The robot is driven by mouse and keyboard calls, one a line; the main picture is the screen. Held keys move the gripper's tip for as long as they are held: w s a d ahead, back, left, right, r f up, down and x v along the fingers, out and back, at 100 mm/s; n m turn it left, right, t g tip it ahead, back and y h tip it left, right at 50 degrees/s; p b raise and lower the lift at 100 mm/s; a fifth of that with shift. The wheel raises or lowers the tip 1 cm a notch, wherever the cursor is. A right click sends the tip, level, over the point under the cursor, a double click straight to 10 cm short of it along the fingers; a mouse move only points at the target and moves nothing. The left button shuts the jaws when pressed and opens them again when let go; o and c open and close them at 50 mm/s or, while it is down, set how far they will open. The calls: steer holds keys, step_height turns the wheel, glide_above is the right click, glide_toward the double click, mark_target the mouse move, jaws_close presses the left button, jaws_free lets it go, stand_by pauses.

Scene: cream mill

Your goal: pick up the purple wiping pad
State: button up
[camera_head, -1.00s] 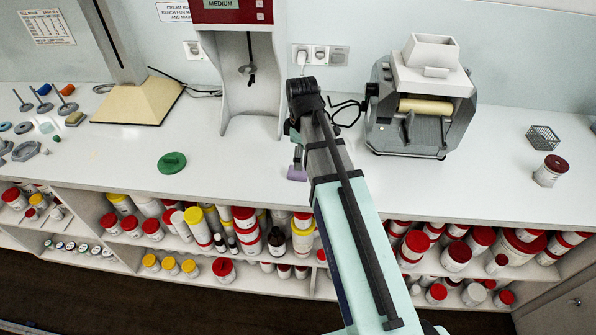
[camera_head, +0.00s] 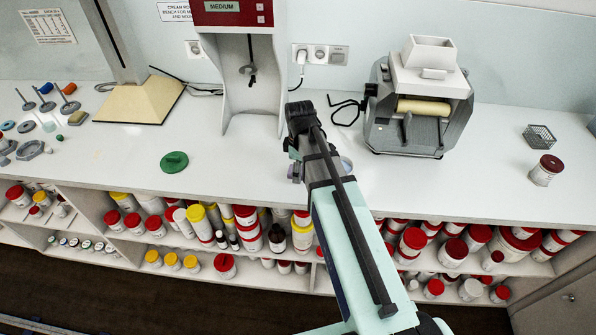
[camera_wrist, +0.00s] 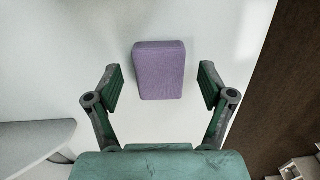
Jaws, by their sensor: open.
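The purple wiping pad (camera_wrist: 160,70) is a small block with rounded edges. In the wrist view it lies on the white bench top, centred ahead of my gripper (camera_wrist: 160,84). The two fingers are spread wide on either side of the pad's near part, with a clear gap on each side, and neither touches it. Nothing is held. In the head view my arm covers most of the gripper and the pad.
The bench's front edge (camera_wrist: 252,90) runs close on the right in the wrist view. Tubs fill the shelves below.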

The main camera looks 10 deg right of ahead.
steer(key=c, duration=0.9)
steer(key=shift+r, duration=0.1)
step_height(320, 180, up, 20)
steer(key=b, duration=0.4)
steer(key=shift+b, duration=0.3)
steer(key=shift+c, duration=0.4)
steer(key=shift+c, duration=0.7)
